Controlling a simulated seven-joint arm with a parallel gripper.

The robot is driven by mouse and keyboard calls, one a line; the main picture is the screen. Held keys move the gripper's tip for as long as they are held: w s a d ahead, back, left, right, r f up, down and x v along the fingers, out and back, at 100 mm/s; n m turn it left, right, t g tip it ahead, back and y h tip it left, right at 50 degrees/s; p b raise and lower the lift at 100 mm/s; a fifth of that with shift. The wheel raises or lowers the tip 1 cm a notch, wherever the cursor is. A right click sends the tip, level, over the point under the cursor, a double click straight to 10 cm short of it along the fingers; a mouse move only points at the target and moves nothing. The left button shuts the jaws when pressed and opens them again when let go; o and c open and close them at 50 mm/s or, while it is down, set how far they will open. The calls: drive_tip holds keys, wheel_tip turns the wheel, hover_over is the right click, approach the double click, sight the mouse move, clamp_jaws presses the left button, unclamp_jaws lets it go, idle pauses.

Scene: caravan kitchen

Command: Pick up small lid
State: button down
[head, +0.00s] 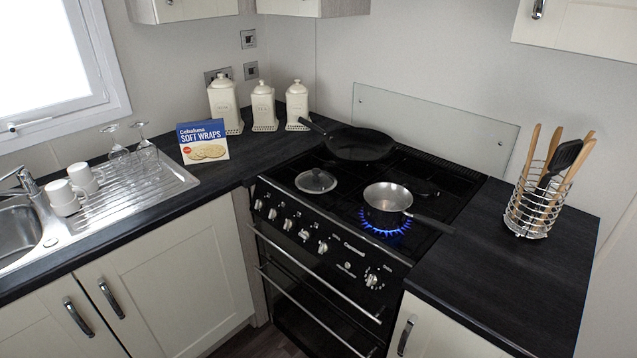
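The small lid (316,181) is round, seemingly glass, with a metal rim and a dark knob on top. It lies flat, knob up, on the front left part of the black stove top (340,219). A small steel saucepan (388,198) stands to its right on a burner with a lit blue flame (385,229). The lid and the saucepan are apart. My gripper is not in the head view.
A black frying pan (360,144) sits on the back left of the stove, its handle pointing left. A soft wraps box (203,141) and several cream canisters (263,104) stand left. A utensil basket (529,208) stands right. The right counter's front (500,270) is clear.

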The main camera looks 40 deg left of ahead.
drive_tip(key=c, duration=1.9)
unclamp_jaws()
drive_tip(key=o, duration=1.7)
